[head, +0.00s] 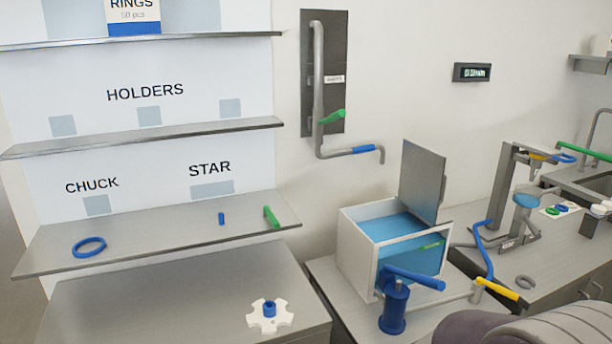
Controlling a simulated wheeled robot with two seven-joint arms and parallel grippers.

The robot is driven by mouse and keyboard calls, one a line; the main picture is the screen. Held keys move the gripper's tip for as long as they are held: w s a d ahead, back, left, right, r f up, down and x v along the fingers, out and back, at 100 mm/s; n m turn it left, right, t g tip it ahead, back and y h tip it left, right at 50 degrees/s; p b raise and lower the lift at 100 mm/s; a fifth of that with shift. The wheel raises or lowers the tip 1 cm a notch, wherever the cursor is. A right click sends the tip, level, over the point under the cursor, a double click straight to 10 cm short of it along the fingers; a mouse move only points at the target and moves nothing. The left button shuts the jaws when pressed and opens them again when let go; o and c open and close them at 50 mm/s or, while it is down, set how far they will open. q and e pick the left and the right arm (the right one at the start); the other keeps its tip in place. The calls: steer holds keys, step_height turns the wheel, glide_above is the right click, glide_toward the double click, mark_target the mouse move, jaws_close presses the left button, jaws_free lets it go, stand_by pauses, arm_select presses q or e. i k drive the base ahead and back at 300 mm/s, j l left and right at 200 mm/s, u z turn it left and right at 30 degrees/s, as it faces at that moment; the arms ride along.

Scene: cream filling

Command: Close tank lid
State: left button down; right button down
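The tank (358,250) is a white box on the counter right of centre, with blue contents showing inside. Its lid (423,172) is a flat grey plate that stands up, open, at the tank's right rear side. Nothing touches the lid in this view. Neither of my grippers is in view, so I cannot see whether they are open or shut.
A blue valve-like part (394,308) with a blue handle stands in front of the tank, beside a yellow-handled pipe (500,290). A grey pipe (318,80) hangs on the wall behind. Shelves (150,240) fill the left. A white star-shaped part (283,318) lies on the lower left surface.

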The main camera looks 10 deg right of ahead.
mark_target(423, 178)
steer(key=l+u, duration=0.3)
steer(key=l, duration=0.7)
steer(key=l+u, duration=0.25)
steer(key=l, duration=0.75)
steer(key=l+u, duration=0.3)
steer(key=l, duration=0.7)
steer(key=k+l, duration=0.1)
steer(key=l, duration=0.8)
steer(key=k+l, duration=0.15)
steer(key=l, duration=0.75)
steer(key=k, duration=0.1)
